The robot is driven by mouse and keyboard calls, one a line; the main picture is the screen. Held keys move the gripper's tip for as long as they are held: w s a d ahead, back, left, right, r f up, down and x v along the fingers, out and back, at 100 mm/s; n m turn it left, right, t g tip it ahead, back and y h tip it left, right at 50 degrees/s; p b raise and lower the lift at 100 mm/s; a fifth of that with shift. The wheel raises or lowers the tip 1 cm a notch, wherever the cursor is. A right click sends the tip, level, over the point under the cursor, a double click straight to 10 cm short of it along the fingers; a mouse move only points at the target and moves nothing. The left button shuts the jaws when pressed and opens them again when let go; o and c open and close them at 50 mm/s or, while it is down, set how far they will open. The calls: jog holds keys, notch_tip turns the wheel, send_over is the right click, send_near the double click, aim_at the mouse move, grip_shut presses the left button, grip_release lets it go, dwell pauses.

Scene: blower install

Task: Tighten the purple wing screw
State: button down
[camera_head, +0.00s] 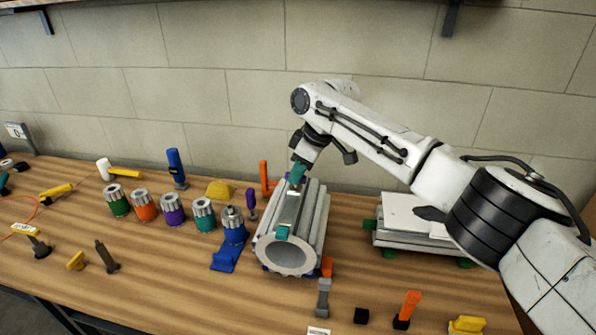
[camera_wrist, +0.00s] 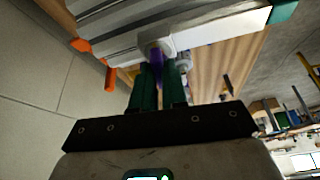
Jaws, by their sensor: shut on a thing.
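The blower (camera_head: 285,228) is a grey ribbed cylinder lying on the table with its round opening toward me; its ribbed side also fills the top of the wrist view (camera_wrist: 115,22). The purple wing screw (camera_wrist: 154,57) stands in a light round boss on the blower's side. My gripper (camera_wrist: 158,72) has its two green fingers on either side of the screw's purple head and is shut on it. In the head view my gripper (camera_head: 298,174) is at the blower's far upper end, and only a sliver of purple shows beside it.
Several coloured canisters (camera_head: 172,209) stand left of the blower, near a small purple-topped piece (camera_head: 251,203). A grey plate stack (camera_head: 405,225) with green corners is at right. Small pieces, including an orange one (camera_head: 408,308), line the front. A stone wall (camera_head: 240,70) stands behind.

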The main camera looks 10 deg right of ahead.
jog(key=shift+r, duration=0.1)
jog(key=shift+s+a+r+m+t+p, duration=0.1)
jog(key=shift+m+t+p, duration=0.2)
jog(key=shift+m+p, duration=0.55)
jog(key=m+p, duration=0.2)
jog(key=p, duration=0.1)
jog(key=shift+s+a+t+h, duration=0.1)
jog(key=shift+t+h, duration=0.2)
jog(key=shift+h, duration=0.1)
jog(key=m+h+p, duration=0.1)
jog(key=m+p, duration=0.2)
jog(key=shift+m+t, duration=0.25)
jog(key=shift+t, duration=0.15)
jog(key=m+h+p, duration=0.1)
jog(key=m, duration=0.1)
jog(key=shift+a+m, duration=0.1)
jog(key=shift+m, duration=0.3)
jog(key=m, duration=0.1)
jog(key=m+h, duration=0.1)
jog(key=shift+f+m, duration=0.2)
jog(key=shift+m, duration=0.1)
jog(key=shift+a+m+h+b, duration=0.15)
jog(key=shift+m+h, duration=0.25)
jog(key=shift+m, duration=0.5)
jog(key=shift+d+m+h+b, duration=0.15)
jog(key=shift+m+h, duration=0.25)
jog(key=shift+m, duration=0.5)
jog(key=shift+a+r, duration=0.1)
